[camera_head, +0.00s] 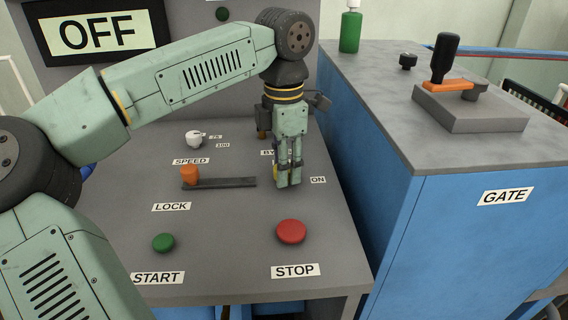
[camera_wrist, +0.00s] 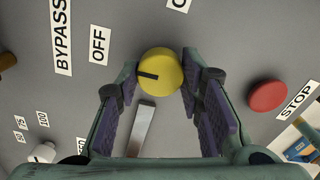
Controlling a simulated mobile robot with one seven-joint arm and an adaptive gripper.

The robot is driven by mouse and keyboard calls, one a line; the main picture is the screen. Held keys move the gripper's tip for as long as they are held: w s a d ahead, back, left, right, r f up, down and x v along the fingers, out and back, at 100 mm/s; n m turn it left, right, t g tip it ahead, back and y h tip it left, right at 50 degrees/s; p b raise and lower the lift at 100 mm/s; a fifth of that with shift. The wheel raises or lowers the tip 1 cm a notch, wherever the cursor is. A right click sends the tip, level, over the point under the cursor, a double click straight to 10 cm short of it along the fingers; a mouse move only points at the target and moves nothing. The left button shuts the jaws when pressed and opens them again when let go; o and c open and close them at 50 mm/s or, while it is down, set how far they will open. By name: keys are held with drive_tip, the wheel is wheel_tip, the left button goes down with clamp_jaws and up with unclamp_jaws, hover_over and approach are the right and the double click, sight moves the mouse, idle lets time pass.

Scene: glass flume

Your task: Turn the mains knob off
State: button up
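The mains knob is a round yellow knob (camera_wrist: 166,66) with a black pointer mark, seen in the wrist view on the grey panel. Its mark points left in that view. An OFF label (camera_wrist: 98,45) lies up and left of it. The ON label (camera_head: 318,180) shows in the head view beside my gripper. My gripper (camera_wrist: 162,82) points down at the panel, with a finger on each side of the knob. I cannot tell whether the pads touch it. In the head view my gripper (camera_head: 287,181) hides most of the knob.
A red STOP button (camera_head: 291,231) sits close in front of my gripper. A green START button (camera_head: 163,242), an orange LOCK slider (camera_head: 190,175) and a white SPEED knob (camera_head: 194,138) are to the left. A blue cabinet with a GATE lever (camera_head: 443,60) stands right. A display (camera_head: 97,33) reads OFF.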

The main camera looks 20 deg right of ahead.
drive_tip(key=o, duration=0.4)
drive_tip(key=shift+o, duration=0.2)
wheel_tip(320, 180, up, 12)
idle(0.5)
